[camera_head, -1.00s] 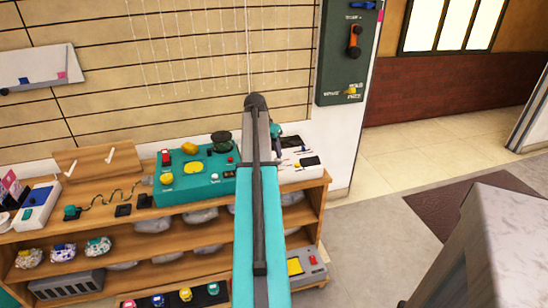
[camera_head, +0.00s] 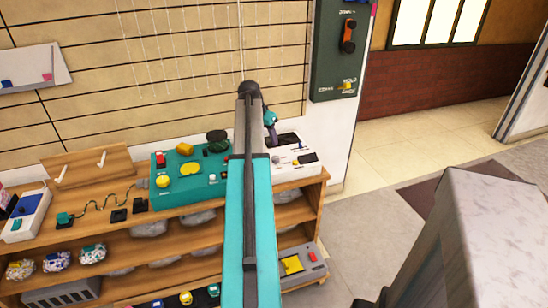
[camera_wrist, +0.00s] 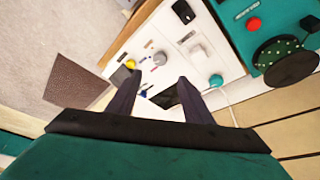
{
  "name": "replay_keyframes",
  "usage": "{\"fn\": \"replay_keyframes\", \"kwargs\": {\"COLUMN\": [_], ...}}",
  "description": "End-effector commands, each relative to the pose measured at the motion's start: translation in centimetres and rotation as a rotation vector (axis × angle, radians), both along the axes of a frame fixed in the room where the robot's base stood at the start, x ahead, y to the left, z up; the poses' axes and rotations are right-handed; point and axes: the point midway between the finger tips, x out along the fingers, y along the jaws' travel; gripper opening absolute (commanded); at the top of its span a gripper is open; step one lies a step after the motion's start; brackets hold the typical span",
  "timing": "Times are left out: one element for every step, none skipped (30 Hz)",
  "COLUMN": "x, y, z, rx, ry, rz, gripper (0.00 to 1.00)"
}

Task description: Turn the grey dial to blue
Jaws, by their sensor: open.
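The white control panel (camera_wrist: 175,45) fills the upper middle of the wrist view. A round grey dial (camera_wrist: 160,58) sits on it, just beyond my fingertips; its pointer and colour marks are too small to read. My gripper (camera_wrist: 160,79) is open and empty, its two dark fingers apart and pointing at the panel. I cannot tell whether they touch it. In the head view the white panel (camera_head: 308,163) stands at the right end of the wooden shelf, and the dial cannot be made out clearly there.
A yellow knob (camera_wrist: 130,64) and a teal knob (camera_wrist: 216,80) sit near the dial. A teal console (camera_head: 200,180) with buttons stands left of the panel. A green wall box (camera_head: 340,60) hangs above right. A grey block (camera_head: 470,240) stands at right; open floor lies between.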

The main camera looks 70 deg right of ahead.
Motion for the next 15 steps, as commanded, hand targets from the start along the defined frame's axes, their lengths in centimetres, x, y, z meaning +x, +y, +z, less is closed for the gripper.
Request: {"fn": "replay_keyframes", "kwargs": {"x": [-0.1, -0.2, -0.2, -0.3, -0.3, -0.4, -0.4, -0.4, -0.5, -0.5, -0.6, -0.6, -0.7, -0.7, -0.8], "y": [-0.2, -0.3, -0.5, -0.6, -0.7, -0.9, -1.0, -1.2, -1.4, -1.6, -1.7, -1.9, -2.1, -2.3, -2.5], "z": [-0.3, -0.6, -0.9, -1.2, -1.6, -2.0, -2.3, -2.7, -3.2, -3.6, -4.0, -4.5, -4.8, -5.2, -5.8], "rx": [0.001, 0.001, 0.001, 0.001, 0.001, 0.002, 0.002, 0.002, 0.001, 0.002, 0.002, 0.002, 0.002, 0.001, 0.002], "ry": [0.000, 0.000, 0.000, 0.000, 0.001, 0.001, 0.001, 0.001, 0.001, 0.001, 0.000, 0.000, 0.000, 0.000, 0.000], "rz": [-0.001, -0.001, -0.002, -0.002, -0.003, -0.003, -0.003, -0.003, -0.003, -0.003, -0.004, -0.004, -0.004, -0.004, -0.004], "gripper": [0.46, 0.46, 0.46, 0.46, 0.46, 0.46, 0.46, 0.46, 0.46, 0.46, 0.46, 0.46, 0.46, 0.46, 0.46]}}
